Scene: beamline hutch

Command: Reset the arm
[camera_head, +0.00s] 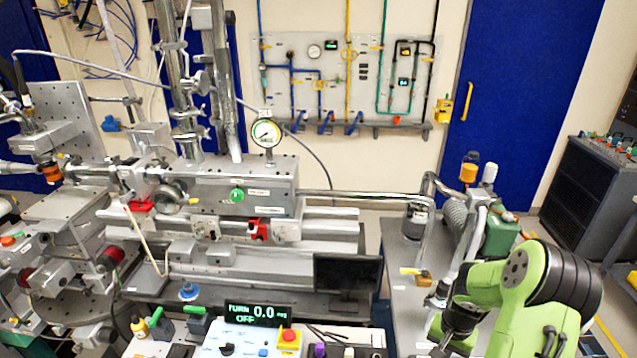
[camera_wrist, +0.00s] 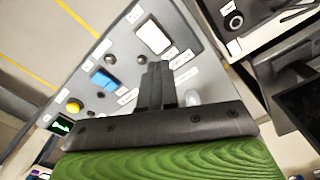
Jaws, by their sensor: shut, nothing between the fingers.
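My gripper (camera_wrist: 155,85) shows in the wrist view with its two dark fingers together and nothing between them. The fingers point at a grey control panel (camera_wrist: 130,45) and overlap it in the picture. I cannot tell whether the fingertips touch it. In the head view my green arm is bent at the lower right, and its end reaches down near the bottom edge. The fingers cannot be made out there.
The panel carries a white switch (camera_wrist: 154,37), a blue switch (camera_wrist: 103,80) and a yellow button (camera_wrist: 74,105). In the head view, a bench instrument with a display (camera_head: 256,314) and a red emergency button (camera_head: 289,337) stands left of my arm. A green canister (camera_head: 500,236) stands behind the arm.

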